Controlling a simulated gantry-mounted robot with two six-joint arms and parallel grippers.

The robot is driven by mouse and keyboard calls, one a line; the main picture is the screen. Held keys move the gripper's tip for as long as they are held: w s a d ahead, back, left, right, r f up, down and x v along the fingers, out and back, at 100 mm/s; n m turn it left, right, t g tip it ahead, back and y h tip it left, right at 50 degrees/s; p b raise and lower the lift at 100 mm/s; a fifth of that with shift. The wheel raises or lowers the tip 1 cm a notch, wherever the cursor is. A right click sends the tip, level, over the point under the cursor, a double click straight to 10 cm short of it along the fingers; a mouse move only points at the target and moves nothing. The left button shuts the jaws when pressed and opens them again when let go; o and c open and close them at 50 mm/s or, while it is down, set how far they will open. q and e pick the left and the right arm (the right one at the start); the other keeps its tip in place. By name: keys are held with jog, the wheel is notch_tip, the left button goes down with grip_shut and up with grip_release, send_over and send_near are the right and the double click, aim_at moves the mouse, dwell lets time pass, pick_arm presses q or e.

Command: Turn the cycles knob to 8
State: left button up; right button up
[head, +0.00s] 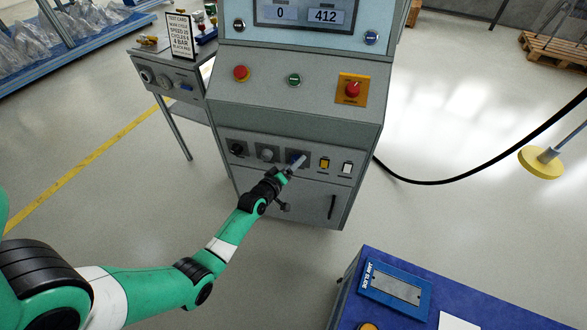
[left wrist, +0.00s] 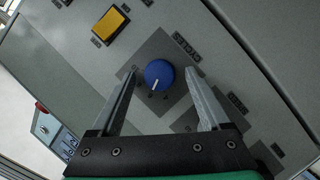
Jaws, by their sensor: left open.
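A blue knob (left wrist: 158,74) with a white pointer line sits on a grey plate in the left wrist view. Its pointer aims toward the lower left in that view. The knob also shows at the right of a row of three knobs in the head view (head: 294,157), partly hidden by my gripper. My left gripper (head: 298,166) is open at this knob. In the left wrist view its two fingers (left wrist: 162,73) appear on either side of the knob, with gaps to both sides. My right gripper is not in view.
A black knob (head: 237,149) and a grey knob (head: 267,155) are left of the blue one. A yellow switch (head: 324,163) and a white switch (head: 347,168) are to its right. A red button (head: 353,90) is above.

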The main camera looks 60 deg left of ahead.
pick_arm(q)
jog(key=shift+w, duration=0.15)
grip_shut()
jog(key=shift+w+d+r+m+g+y+p, duration=0.1)
jog(key=shift+m+g+y+p, duration=0.25)
jog(key=shift+m+g, duration=0.8)
jog(key=shift+w+d+r+m+g+y+p, duration=0.15)
jog(key=shift+m+g+y, duration=0.45)
jog(key=shift+m, duration=1.05)
jog(key=shift+s+a+f, duration=0.1)
